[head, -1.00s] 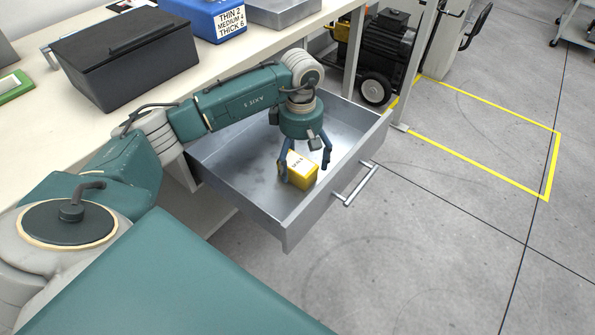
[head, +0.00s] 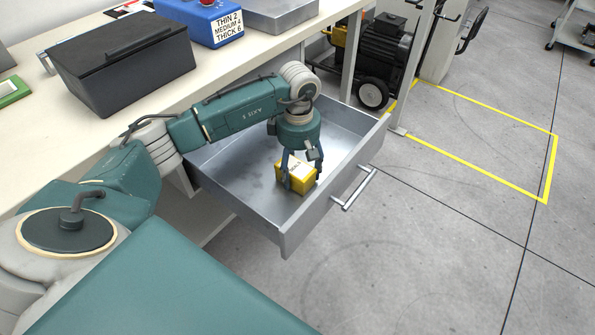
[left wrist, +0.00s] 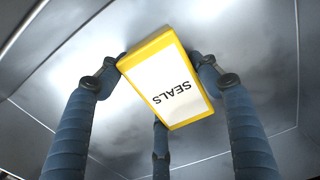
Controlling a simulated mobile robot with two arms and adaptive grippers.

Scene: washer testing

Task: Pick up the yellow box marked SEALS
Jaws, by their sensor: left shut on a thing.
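The yellow box (head: 291,178) with a white label is inside the open metal drawer (head: 238,195). In the left wrist view the box (left wrist: 150,88) shows its label reading SEALS, upside down and tilted. My left gripper (head: 301,178) reaches down into the drawer and is shut on the box, with blue fingers at its sides. In the left wrist view the fingers (left wrist: 160,100) close around it from several sides. I cannot tell whether the box still touches the drawer floor. My right gripper is not in view.
The drawer is pulled out below the bench (head: 40,135), with a handle (head: 354,189) on its front. A black box (head: 125,62) and a blue labelled box (head: 203,20) stand on the bench. A black machine (head: 384,55) stands behind. The floor at right is clear.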

